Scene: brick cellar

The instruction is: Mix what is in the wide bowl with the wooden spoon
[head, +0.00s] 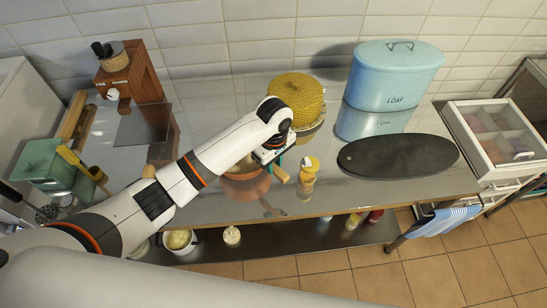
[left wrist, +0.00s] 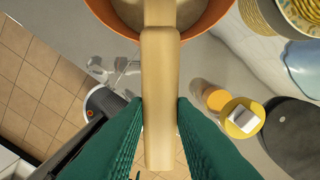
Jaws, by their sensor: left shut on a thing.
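The wide bowl (head: 245,188) is terracotta orange and stands on the counter, partly hidden under my left arm in the head view. In the left wrist view its orange rim (left wrist: 112,22) curves across the top, with pale beige contents inside. The wooden spoon (head: 281,174) shows in the head view as a short piece of handle. In the left wrist view the spoon handle (left wrist: 160,80) runs down from over the bowl. My left gripper (head: 275,161) is shut on the handle, its green fingers (left wrist: 160,112) on both sides. The spoon's head is hidden. My right gripper is not in view.
An orange jar with a yellow lid (head: 308,172) stands close right of the gripper. Behind are a yellow knitted cover (head: 295,97) and a blue loaf bin (head: 390,75). A dark oval board (head: 398,156) lies at right. The counter's front edge is near.

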